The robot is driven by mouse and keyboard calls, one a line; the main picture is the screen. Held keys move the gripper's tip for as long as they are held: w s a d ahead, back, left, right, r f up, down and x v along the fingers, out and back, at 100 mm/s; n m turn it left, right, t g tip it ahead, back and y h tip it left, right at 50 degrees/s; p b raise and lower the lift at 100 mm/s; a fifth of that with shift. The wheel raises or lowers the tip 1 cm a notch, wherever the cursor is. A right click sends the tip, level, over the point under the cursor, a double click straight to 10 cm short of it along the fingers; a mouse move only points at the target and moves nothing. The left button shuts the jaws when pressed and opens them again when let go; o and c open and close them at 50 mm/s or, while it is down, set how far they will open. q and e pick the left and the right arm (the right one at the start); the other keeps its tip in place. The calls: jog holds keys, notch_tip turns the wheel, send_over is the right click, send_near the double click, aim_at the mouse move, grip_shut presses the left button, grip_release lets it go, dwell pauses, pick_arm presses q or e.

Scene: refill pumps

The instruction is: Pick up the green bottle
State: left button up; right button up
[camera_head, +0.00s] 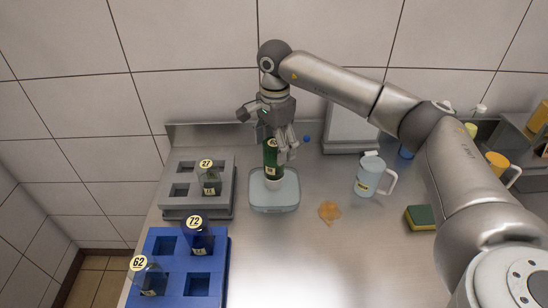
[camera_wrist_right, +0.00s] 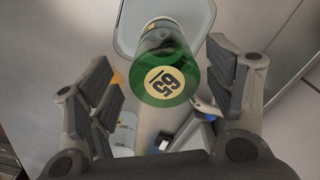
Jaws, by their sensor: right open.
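The green bottle (camera_head: 272,158) stands upright on a pale grey scale-like tray (camera_head: 274,200) in the middle of the counter. In the right wrist view its round top (camera_wrist_right: 162,76) with a yellow label faces the camera. My right gripper (camera_head: 276,145) comes down over the bottle from above. Its fingers are open on both sides of the bottle; in the right wrist view the gripper (camera_wrist_right: 165,95) shows gaps between each finger and the bottle. My left gripper is not in view.
A grey rack (camera_head: 226,205) holds bottle 27 (camera_head: 209,182). A blue rack (camera_head: 220,262) holds bottles 72 (camera_head: 198,240) and 62 (camera_head: 150,280). Right are a white jug (camera_head: 369,178), an orange spill (camera_head: 329,211) and a sponge (camera_head: 420,217). A wall stands behind.

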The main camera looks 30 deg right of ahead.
aim_at(274, 164)
jog(key=shift+f+p, duration=0.35)
jog(key=shift+f, duration=0.05)
notch_tip(274, 164, down, 3)
jog(key=shift+w+a+f+p, duration=0.15)
jog(key=shift+f+p, duration=0.05)
jog(key=shift+p, duration=0.6)
jog(key=shift+f, duration=0.5)
jog(key=c, duration=1.3)
jog(key=shift+o, duration=0.2)
jog(key=shift+r, duration=0.15)
